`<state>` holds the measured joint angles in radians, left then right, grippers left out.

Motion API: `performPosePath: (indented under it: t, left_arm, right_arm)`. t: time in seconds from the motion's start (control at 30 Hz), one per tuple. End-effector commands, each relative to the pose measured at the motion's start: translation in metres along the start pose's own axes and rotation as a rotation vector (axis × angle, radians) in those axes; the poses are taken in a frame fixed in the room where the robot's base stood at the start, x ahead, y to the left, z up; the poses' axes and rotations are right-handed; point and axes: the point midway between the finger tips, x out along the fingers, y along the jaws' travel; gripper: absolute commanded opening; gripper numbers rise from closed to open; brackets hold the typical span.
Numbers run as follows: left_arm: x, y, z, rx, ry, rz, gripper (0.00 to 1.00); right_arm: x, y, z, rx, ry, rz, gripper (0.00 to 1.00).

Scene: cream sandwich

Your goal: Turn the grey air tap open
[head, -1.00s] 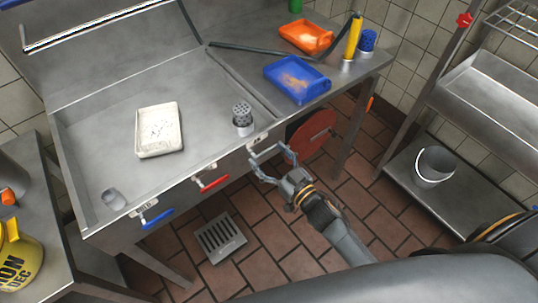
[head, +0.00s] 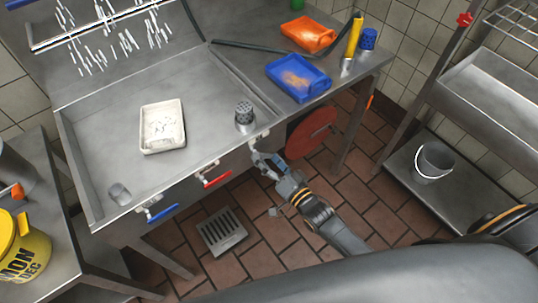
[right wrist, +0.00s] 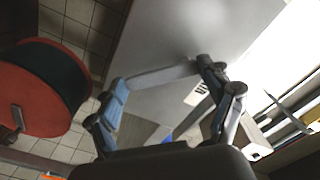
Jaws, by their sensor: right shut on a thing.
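The grey air tap (head: 261,136) is on the front edge of the steel sink, right of the red-handled tap (head: 214,178) and the blue-handled tap (head: 160,212). My right gripper (head: 263,158) is at the grey tap, shut on its handle, which the fingers mostly hide in the head view. In the right wrist view, a grey bar (right wrist: 160,76) spans between the fingers of my right gripper (right wrist: 165,85); it looks like the tap's handle. White streaks (head: 125,40) show below the rail (head: 110,26) at the back of the sink. My left gripper is not in view.
A red hose reel (head: 312,132) hangs under the counter, right of the gripper. A white tray (head: 162,127) and a perforated steel cup (head: 244,115) are in the sink. A blue tray (head: 298,78) lies on the counter. A floor drain (head: 221,232) is below.

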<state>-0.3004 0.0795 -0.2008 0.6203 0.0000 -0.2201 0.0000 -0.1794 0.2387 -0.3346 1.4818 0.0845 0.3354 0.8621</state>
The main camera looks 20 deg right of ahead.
Motion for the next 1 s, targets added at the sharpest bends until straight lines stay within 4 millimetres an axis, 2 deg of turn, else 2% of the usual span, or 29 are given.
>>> performPosePath:
  t: [0.6, 1.0]
  left_arm:
    - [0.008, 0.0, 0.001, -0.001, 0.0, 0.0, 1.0]
    - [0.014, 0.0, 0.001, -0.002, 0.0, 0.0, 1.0]
  right_arm:
    - [0.001, -0.004, 0.016, 0.56, 0.003, -0.003, 0.24]
    - [0.001, -0.009, 0.021, 0.766, 0.003, -0.003, 0.24]
